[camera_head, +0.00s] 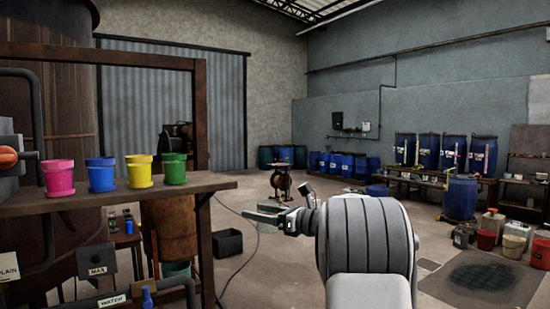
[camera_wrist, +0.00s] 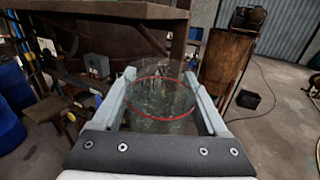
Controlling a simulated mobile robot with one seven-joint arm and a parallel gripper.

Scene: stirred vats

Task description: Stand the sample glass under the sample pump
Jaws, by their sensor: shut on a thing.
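A clear sample glass (camera_wrist: 163,98) with a red ring around it sits between the two pale fingers of my gripper (camera_wrist: 160,76) in the wrist view. The fingers are closed on its sides. In the head view my gripper (camera_head: 272,213) is out over the open floor, right of the shelf, and the glass is hard to make out. I cannot surely pick out the sample pump. Grey pipework with an orange knob (camera_head: 8,157) shows at the far left edge of the head view.
A wooden shelf (camera_head: 120,193) at left bears pink (camera_head: 59,178), blue (camera_head: 101,175), yellow (camera_head: 139,172) and green (camera_head: 174,169) pots. Signs reading MAX and WATER hang below. A black crate (camera_head: 228,243) and a cable lie on the floor. Blue drums (camera_head: 461,198) stand at right.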

